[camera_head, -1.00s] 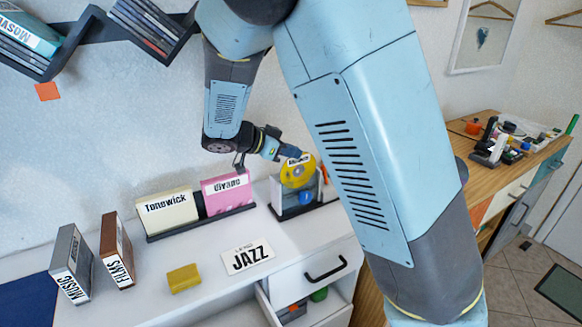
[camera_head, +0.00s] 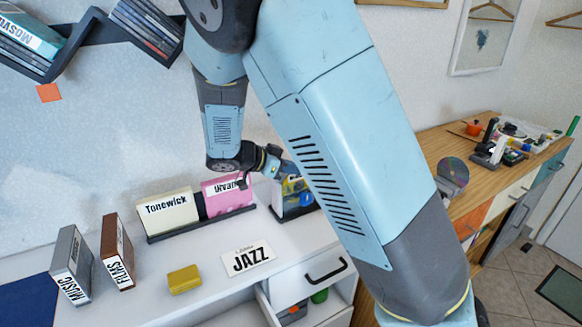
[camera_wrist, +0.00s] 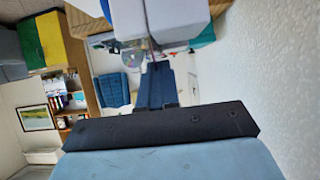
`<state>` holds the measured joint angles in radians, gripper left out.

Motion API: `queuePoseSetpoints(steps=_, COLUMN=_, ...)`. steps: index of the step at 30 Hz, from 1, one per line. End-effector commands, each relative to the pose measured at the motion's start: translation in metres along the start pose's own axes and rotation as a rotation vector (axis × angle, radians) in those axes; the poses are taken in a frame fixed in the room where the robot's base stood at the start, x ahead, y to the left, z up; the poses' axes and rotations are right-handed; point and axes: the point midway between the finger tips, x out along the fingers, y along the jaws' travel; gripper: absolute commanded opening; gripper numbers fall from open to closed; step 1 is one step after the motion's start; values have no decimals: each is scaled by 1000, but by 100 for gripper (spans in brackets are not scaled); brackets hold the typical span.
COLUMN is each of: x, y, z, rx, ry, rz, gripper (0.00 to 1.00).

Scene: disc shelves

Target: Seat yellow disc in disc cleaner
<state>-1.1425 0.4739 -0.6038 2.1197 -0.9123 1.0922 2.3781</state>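The yellow disc (camera_head: 292,187) shows as a small yellow patch low in the disc cleaner (camera_head: 290,211), a grey holder with a blue round part (camera_head: 306,199), at the right end of the white cabinet. Its lower part is hidden by the cleaner, and I cannot tell whether it is fully seated. My gripper (camera_head: 285,168) is just above the disc at the cleaner's top. My arm covers the cleaner's right side. In the wrist view, dark blue gripper parts (camera_wrist: 155,85) show, but not the disc clearly. I cannot tell whether the fingers are shut.
A cream Tonewick box (camera_head: 168,212) and a pink box (camera_head: 229,195) stand in a dark rack left of the cleaner. A shiny disc (camera_head: 453,172) stands by the wooden desk (camera_head: 490,165).

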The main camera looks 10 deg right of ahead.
Motion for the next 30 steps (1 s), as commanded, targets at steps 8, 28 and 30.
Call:
queuePoseSetpoints(steps=8, x=2, y=0, z=3, rx=1, ry=0, rz=0, gripper=4)
queuePoseSetpoints(steps=28, x=-6, y=0, z=-9, rx=3, ry=-1, rz=-2, gripper=27)
queuePoseSetpoints(steps=30, x=-19, y=-1, z=-7, rx=2, ry=-2, rz=-4, gripper=27)
